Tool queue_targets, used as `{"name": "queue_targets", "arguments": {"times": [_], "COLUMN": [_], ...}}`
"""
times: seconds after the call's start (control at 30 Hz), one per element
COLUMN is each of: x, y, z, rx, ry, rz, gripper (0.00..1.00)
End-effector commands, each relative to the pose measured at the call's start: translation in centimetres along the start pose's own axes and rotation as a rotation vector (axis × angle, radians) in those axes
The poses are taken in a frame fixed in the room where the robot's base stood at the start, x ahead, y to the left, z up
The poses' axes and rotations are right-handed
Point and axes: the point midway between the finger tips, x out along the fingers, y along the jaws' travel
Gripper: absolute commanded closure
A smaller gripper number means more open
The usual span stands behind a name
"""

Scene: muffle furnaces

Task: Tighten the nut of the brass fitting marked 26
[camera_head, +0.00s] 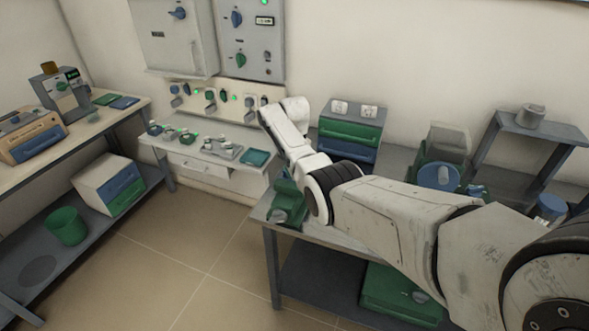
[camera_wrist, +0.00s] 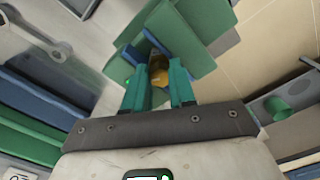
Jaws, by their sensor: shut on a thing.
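In the wrist view, my gripper (camera_wrist: 158,88) has two green fingers, closed around a small brass-coloured piece (camera_wrist: 158,72). The piece sits at a green block-like holder (camera_wrist: 195,35) with a dark gap, just beyond the fingertips. I take the piece to be the brass fitting or its nut; no mark 26 can be read, and the fingers hide its sides. In the head view, a green device (camera_head: 290,203) stands at the near left corner of the grey bench, partly behind my arm. My fingertips cannot be made out there.
The grey bench (camera_head: 262,213) also carries a green-and-blue drawer unit (camera_head: 350,135) and a blue-lidded container (camera_head: 438,177). Open floor (camera_head: 190,250) lies left of the bench.

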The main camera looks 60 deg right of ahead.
Motion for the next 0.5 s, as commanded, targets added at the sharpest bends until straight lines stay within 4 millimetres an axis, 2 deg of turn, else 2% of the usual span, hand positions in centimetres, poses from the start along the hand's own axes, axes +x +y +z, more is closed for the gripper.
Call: {"name": "queue_targets", "arguments": {"times": [0.5], "x": [0.01], "y": [-0.25], "z": [-0.06], "rx": [0.489], "ry": [-0.001], "rz": [0.0], "gripper": [1.0]}}
